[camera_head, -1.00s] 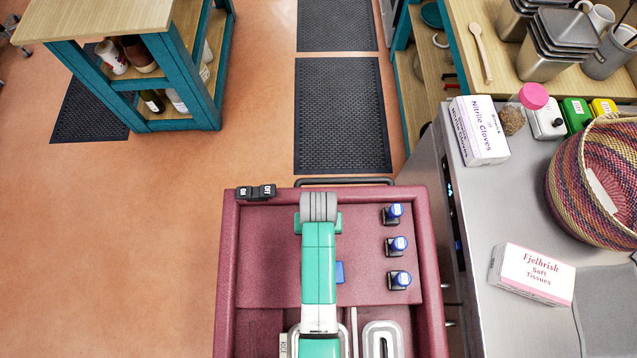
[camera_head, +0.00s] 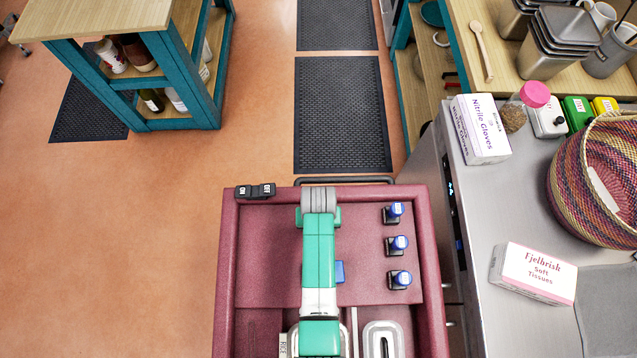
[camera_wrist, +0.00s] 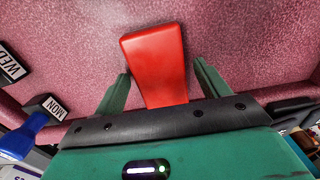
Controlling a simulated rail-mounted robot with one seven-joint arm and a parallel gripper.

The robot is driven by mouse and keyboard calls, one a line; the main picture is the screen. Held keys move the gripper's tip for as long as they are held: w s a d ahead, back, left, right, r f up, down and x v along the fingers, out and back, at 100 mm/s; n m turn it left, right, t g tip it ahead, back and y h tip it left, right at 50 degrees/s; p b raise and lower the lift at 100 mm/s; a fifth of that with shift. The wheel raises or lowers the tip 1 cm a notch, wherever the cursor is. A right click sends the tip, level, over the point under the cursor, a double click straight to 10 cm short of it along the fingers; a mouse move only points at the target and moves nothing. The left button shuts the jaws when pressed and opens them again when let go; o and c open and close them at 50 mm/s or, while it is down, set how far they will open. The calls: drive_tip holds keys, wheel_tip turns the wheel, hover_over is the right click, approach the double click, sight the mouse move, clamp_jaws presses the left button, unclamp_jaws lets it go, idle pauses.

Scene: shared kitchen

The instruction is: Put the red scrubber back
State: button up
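The red scrubber (camera_wrist: 153,60) shows in the wrist view as a plain red block that tapers toward my gripper. My gripper (camera_wrist: 163,72) has its two green fingers apart, one on each side of the scrubber. A gap shows between the right finger and the block; the left finger is very close to it, and I cannot tell whether they touch. The scrubber's near end is hidden behind the gripper body. Behind it is the speckled maroon surface of the cart (camera_head: 265,230).
Blue-topped pieces (camera_head: 398,244) stand along the cart's right side. A black ON/OFF switch (camera_head: 255,191) sits at its far left corner. A steel counter (camera_head: 530,325) to the right holds a tissue box (camera_head: 534,274), a glove box (camera_head: 480,130) and a woven basket (camera_head: 600,180).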

drive_tip(key=shift+r, duration=0.1)
wheel_tip(320, 180, up, 12)
drive_tip(key=p, duration=0.1)
drive_tip(key=shift+p, duration=0.35)
drive_tip(key=w+r+t, duration=0.4)
drive_tip(key=w+r, duration=0.1)
drive_tip(key=r, duration=0.5)
drive_tip(key=w+r+t, duration=0.4)
drive_tip(key=w+r, duration=0.1)
drive_tip(key=r, duration=0.6)
drive_tip(key=w+r+t, duration=0.4)
drive_tip(key=r, duration=0.6)
drive_tip(key=s+r+t, duration=0.4)
drive_tip(key=s+r, duration=0.1)
drive_tip(key=r, duration=0.7)
drive_tip(key=s+r+t, duration=0.4)
drive_tip(key=s+r, duration=0.1)
drive_tip(key=r, duration=0.7)
drive_tip(key=s+r+t, duration=0.5)
drive_tip(key=r, duration=0.7)
drive_tip(key=shift+r, duration=0.2)
